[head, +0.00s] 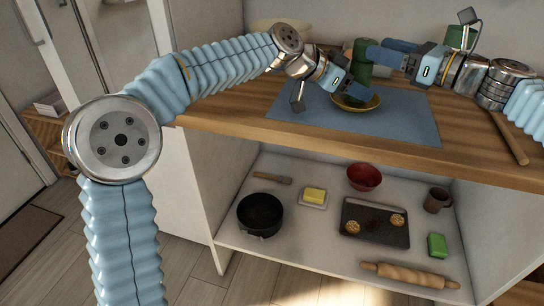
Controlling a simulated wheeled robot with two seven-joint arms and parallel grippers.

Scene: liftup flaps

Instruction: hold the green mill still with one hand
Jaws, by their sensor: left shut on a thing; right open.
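The green mill (361,71) stands upright over a yellow bowl (372,105) in the head view. My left gripper (354,90) comes in from the left, low on the mill, and is shut on it; its fingertips are partly hard to make out. My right gripper (382,54) comes in from the right, higher up, beside the mill's upper part. It is open, and I cannot tell whether its fingers touch the mill.
A blue mat (420,127) lies on the wooden counter (470,158). Another green object (461,37) stands behind my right arm. A wooden stick (510,140) lies at the right. The shelf below holds a black pot (260,214), a red bowl (364,177) and a tray (375,236).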

